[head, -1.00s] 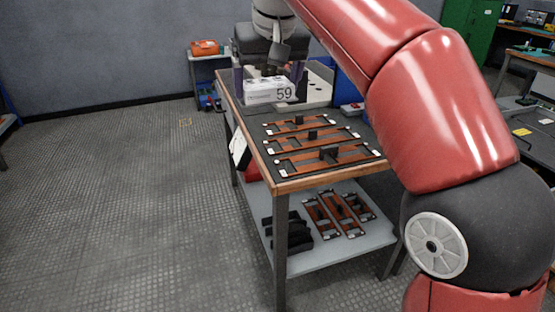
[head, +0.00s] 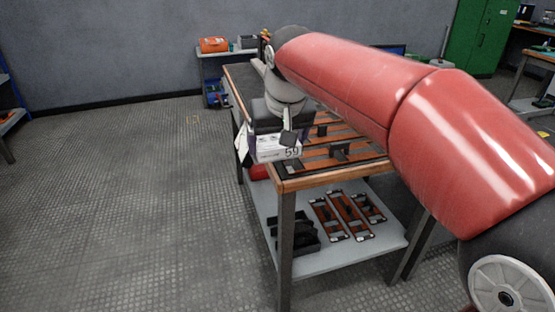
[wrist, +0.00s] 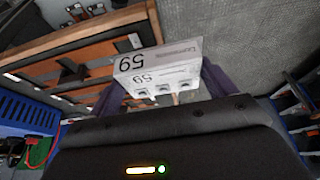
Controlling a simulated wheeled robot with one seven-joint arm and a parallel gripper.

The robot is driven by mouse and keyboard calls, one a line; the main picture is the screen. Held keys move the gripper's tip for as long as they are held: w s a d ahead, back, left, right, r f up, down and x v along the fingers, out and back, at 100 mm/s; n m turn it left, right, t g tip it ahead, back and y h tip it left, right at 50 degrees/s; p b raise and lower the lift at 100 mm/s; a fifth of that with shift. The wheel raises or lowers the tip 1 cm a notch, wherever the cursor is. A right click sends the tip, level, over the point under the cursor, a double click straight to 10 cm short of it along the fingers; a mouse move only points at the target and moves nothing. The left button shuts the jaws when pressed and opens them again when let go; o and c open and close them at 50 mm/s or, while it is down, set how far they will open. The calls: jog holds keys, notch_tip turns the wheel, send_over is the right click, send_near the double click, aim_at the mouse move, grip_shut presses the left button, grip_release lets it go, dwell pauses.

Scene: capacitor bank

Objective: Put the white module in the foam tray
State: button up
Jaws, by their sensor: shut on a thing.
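The white module (head: 268,155), marked 59, is held between the fingers of my gripper (head: 276,143). In the wrist view the white module (wrist: 158,68) sits between the two purple fingers, its 59 upside down. My gripper is shut on it beside the near left corner of the bench top, at about the height of that top. A black tray (head: 296,250) with dark recesses, which looks like the foam tray, lies on the lower shelf, below the module. Its inside is hard to make out.
The bench top (head: 330,178) carries several copper-coloured bar frames with black handles. More such frames (head: 347,215) lie on the grey lower shelf (head: 340,255), right of the black tray. A bench leg (head: 286,250) stands in front of the tray. The floor to the left is clear.

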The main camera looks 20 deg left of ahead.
aim_at(279, 146)
jog(key=shift+f+b, duration=0.3)
jog(key=shift+f, duration=1.6)
jog(key=shift+f, duration=0.15)
jog(key=shift+f, duration=0.15)
jog(key=o, duration=1.1)
jog(key=shift+r, duration=0.45)
jog(key=p+v, duration=0.1)
jog(key=v, duration=1.1)
jog(key=s+d+f+m+t+h, duration=0.1)
jog(key=s+d+f+m, duration=0.15)
jog(key=d, duration=0.55)
jog(key=s+d+f+m, duration=0.1)
jog(key=s+d+f, duration=0.3)
jog(key=d, duration=0.5)
jog(key=s+d+f+m+h, duration=0.1)
jog(key=s+d+f+m, duration=0.1)
jog(key=s+d+f, duration=0.8)
jog(key=shift+d+f+m+t, duration=0.2)
jog(key=shift+f+m+t, duration=0.2)
jog(key=shift+f, duration=0.25)
